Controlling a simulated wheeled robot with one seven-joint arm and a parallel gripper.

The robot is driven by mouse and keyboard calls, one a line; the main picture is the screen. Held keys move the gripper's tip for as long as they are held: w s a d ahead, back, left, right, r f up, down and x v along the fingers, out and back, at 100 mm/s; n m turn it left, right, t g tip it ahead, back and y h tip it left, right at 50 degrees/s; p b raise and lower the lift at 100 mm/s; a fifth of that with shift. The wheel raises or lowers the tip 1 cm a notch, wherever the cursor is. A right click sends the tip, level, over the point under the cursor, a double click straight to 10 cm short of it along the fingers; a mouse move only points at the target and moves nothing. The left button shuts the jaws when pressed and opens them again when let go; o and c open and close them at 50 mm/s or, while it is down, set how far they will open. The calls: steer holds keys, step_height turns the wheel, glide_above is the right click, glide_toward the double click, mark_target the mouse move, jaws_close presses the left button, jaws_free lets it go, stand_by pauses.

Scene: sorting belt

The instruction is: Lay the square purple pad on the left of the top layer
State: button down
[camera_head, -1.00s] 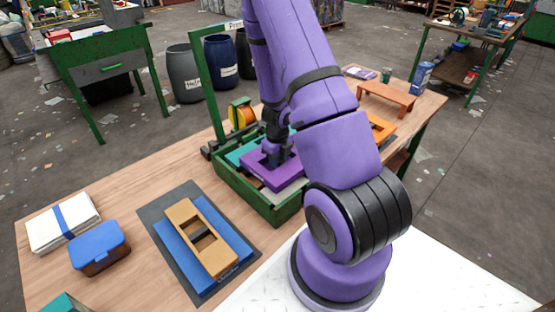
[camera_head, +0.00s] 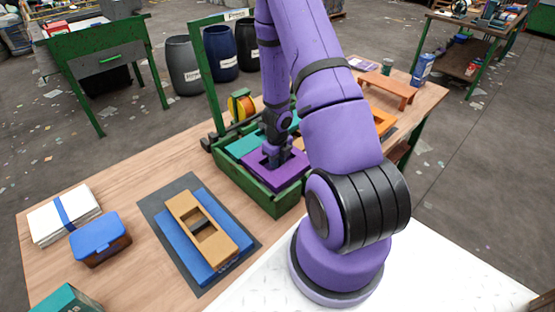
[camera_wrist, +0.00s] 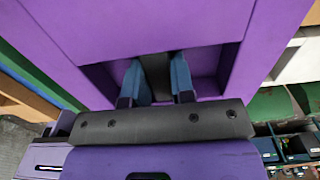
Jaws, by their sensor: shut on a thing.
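The square purple pad (camera_head: 283,176) is over the front part of the green crate (camera_head: 246,194). A teal pad (camera_head: 247,143) lies behind it in the crate. My gripper (camera_head: 270,160) points down into the pad's middle opening. In the wrist view the pad (camera_wrist: 130,22) fills the upper part, and the blue fingers of my gripper (camera_wrist: 157,82) are shut on a dark bar in that opening. I cannot tell whether the pad rests on what lies beneath it. My arm hides the crate's right side.
Left of the crate, a tan frame-shaped pad (camera_head: 184,205) lies on a blue pad (camera_head: 236,236) on a dark mat (camera_head: 154,207). A blue-lidded box (camera_head: 98,236) and white stack (camera_head: 48,222) stand further left. A green post (camera_head: 208,75) rises behind the crate.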

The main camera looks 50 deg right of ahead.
steer(key=shift+f, duration=0.6)
steer(key=c, duration=0.9)
jaws_free()
steer(key=shift+r, duration=0.1)
steer(key=shift+r, duration=5.3)
